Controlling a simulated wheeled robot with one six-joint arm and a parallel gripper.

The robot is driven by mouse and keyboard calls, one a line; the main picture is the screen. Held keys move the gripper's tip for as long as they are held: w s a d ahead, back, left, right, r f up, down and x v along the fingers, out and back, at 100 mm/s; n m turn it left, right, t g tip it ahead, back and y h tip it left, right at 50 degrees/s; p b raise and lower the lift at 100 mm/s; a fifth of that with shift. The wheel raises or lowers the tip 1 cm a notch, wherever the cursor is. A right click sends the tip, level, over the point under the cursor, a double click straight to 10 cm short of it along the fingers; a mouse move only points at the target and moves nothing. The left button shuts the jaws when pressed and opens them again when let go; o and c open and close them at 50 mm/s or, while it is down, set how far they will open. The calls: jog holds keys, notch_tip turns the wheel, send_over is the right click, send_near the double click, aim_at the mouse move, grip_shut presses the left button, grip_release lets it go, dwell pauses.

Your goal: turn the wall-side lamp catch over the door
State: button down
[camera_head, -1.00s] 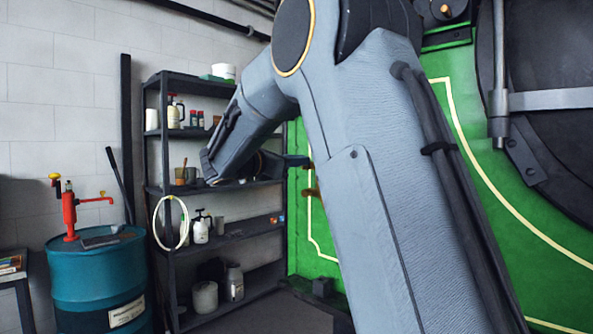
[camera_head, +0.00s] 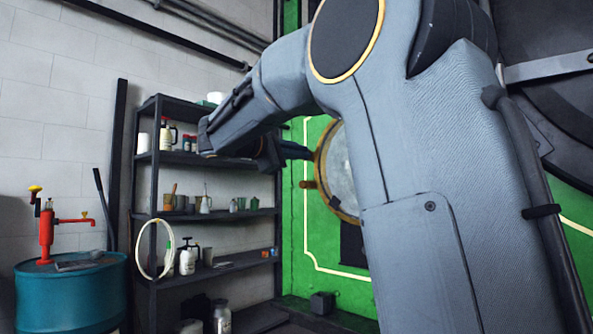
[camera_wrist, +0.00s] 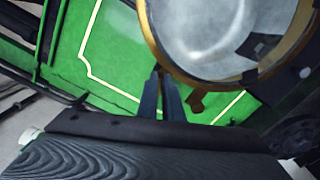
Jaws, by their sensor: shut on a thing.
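A round lamp with a brass rim and pale glass (camera_head: 341,172) sits on the green panel, partly hidden by my arm. In the wrist view its glass door (camera_wrist: 215,35) fills the upper right. My gripper (camera_head: 310,153) reaches to the rim's left edge. In the wrist view my gripper's two dark fingers (camera_wrist: 158,76) close together at the lower left of the rim. They are shut on a small piece there, the lamp catch, which the tips mostly hide; its angle cannot be told. A separate brown piece (camera_head: 308,185) sticks out below; it also shows in the wrist view (camera_wrist: 196,103).
A dark shelf rack (camera_head: 160,215) with bottles and pots stands left of the green panel (camera_head: 325,255). A blue drum (camera_head: 70,295) with a red pump (camera_head: 46,235) stands at far left. A large dark round door (camera_head: 560,110) is at right.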

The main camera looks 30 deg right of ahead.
jog(key=m+b, duration=0.2)
jog(key=b, duration=0.1)
jog(key=m+b, duration=0.2)
jog(key=b, duration=0.1)
jog(key=shift+f+m+b, duration=0.3)
jog(key=shift+f+b, duration=0.05)
jog(key=c, duration=1.9)
grip_release()
jog(key=v, duration=0.7)
jog(key=shift+s+a+r+b, duration=0.1)
jog(key=shift+a+b, duration=0.2)
